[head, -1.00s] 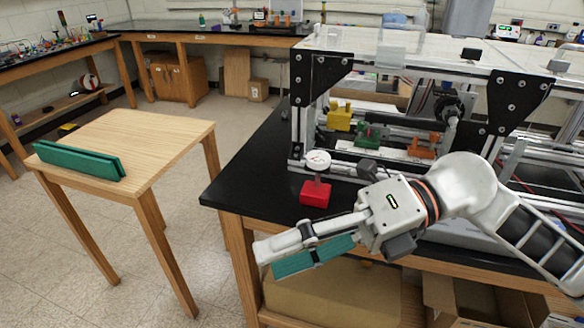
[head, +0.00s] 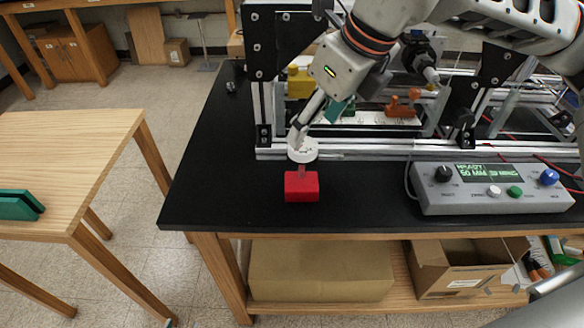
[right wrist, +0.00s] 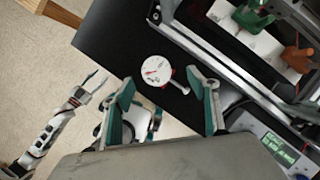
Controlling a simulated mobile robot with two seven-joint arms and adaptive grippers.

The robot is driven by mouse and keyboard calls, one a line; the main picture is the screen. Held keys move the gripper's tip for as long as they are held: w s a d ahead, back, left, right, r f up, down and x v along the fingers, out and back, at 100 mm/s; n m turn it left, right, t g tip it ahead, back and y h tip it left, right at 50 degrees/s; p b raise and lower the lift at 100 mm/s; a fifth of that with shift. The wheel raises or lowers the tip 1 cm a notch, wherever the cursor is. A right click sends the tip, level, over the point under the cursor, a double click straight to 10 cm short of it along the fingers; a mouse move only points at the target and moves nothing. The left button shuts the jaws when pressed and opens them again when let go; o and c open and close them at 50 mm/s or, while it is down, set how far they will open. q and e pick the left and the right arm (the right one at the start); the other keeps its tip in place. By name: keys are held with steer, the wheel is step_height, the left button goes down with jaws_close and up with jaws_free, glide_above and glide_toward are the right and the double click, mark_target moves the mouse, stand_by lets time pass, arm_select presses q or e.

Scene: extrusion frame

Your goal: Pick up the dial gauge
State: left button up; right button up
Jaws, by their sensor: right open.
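The dial gauge (head: 303,150) has a round white face and a short stem rising from a red block (head: 301,187) on the black bench. Its face (right wrist: 157,70) also shows in the right wrist view. My right gripper (head: 315,128) comes from the upper right, its fingertips just above and behind the dial in the head view. In the right wrist view its two teal-padded fingers (right wrist: 167,95) are wide apart, the dial beyond the gap between them. A white arm that looks like my left, with slim prongs (right wrist: 95,82), shows at lower left there; its opening is unclear.
An aluminium extrusion frame (head: 365,150) stands behind the gauge, with yellow, green and orange parts inside. A grey control box (head: 490,188) sits to the right. The bench (head: 215,170) is clear left of the red block. A wooden table (head: 60,150) stands at left.

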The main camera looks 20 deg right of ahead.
mark_target(305, 146)
steer(key=x, duration=0.4)
steer(key=s+x, duration=0.1)
steer(key=x, duration=0.1)
steer(key=shift+a+f, duration=0.15)
steer(key=shift+f, duration=0.15)
steer(key=shift+w+a+f, duration=0.1)
steer(key=shift+w+f, duration=0.05)
steer(key=shift+f, duration=0.15)
steer(key=shift+r, duration=0.1)
jaws_close()
